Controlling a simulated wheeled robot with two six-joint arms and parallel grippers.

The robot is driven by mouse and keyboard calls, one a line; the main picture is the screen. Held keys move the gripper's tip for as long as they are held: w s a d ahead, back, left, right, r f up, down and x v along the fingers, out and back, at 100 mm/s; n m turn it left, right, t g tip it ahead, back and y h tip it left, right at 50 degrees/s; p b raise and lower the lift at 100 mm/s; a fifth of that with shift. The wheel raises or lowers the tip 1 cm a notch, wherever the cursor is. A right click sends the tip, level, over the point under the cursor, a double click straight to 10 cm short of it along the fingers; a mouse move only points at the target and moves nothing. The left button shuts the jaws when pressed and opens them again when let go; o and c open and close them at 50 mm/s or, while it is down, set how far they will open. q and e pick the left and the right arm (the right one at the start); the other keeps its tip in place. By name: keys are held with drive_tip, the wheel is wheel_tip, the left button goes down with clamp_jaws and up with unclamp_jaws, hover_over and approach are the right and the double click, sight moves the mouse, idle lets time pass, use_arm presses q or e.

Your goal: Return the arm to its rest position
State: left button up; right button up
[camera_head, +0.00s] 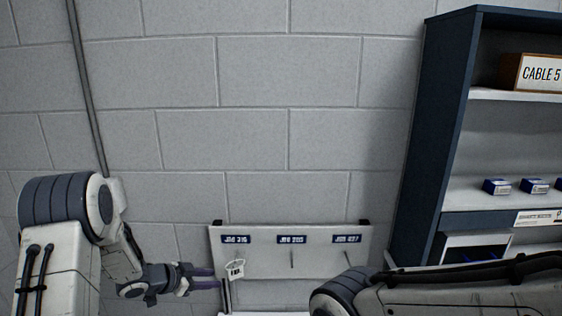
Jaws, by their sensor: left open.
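My left arm comes in from the left, and its gripper (203,278) points right near the left edge of a white wall panel. The left gripper is open, with no object visible between its fingers. A small white tag (235,268) hangs on the panel just right of the fingertips; I cannot tell if they touch. My right arm (440,295) crosses the lower right of the view. Its gripper is out of view.
The white panel (262,262) carries three blue labels, including one at its middle (291,239), with thin pegs below. A dark blue shelf unit (437,140) stands at right, holding a "CABLE 5" box (538,73) and small blue boxes (497,187). A pipe (86,90) runs up the block wall.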

use_arm(q)
drive_tip(key=d+r+n+y, duration=0.1)
drive_tip(key=d+r+y, duration=0.3)
drive_tip(key=d+r, duration=0.25)
drive_tip(key=s+d+r+n+g+y, duration=0.15)
drive_tip(key=s+d+r, duration=0.25)
drive_tip(key=s, duration=0.5)
drive_tip(key=s+d+g, duration=0.2)
drive_tip(key=s+g, duration=0.1)
drive_tip(key=s, duration=1.1)
drive_tip(key=s+d+r+n+g, duration=0.1)
drive_tip(key=s+d+g, duration=0.1)
drive_tip(key=s, duration=1.2)
drive_tip(key=shift+d+r+g, duration=0.2)
drive_tip(key=shift+d+g, duration=0.2)
drive_tip(key=shift+g, duration=0.45)
drive_tip(key=shift+w+n+y, duration=0.1)
drive_tip(key=shift+n+y, duration=0.15)
